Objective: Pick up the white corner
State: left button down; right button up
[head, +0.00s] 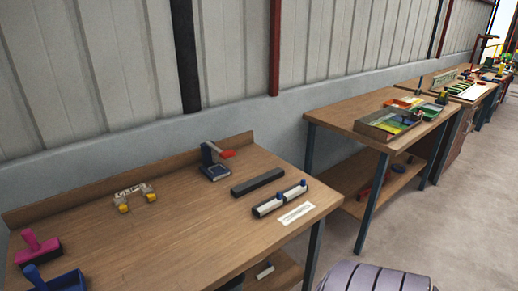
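No piece in the head view is clearly recognisable as a white corner. A flat white card with dark markings (296,213) lies near the right front edge of the near workbench (185,225). A small pale piece (265,270) sits on the shelf under this bench, too small to make out. A pale bracket-like object with two yellow feet (134,195) stands on the left part of the bench top. Neither of my grippers is in view.
On the near bench are a blue device with a red handle (216,160), a black bar (258,182), a black-and-white bar with blue knobs (280,199), a pink-handled tool (38,248) and a blue tray (55,282). A second bench (365,119) holds trays. The bench middle is clear.

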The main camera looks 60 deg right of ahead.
aim_at(272, 206)
jog(key=z, duration=1.9)
jog(key=u, duration=3.65)
jog(key=z, duration=3.65)
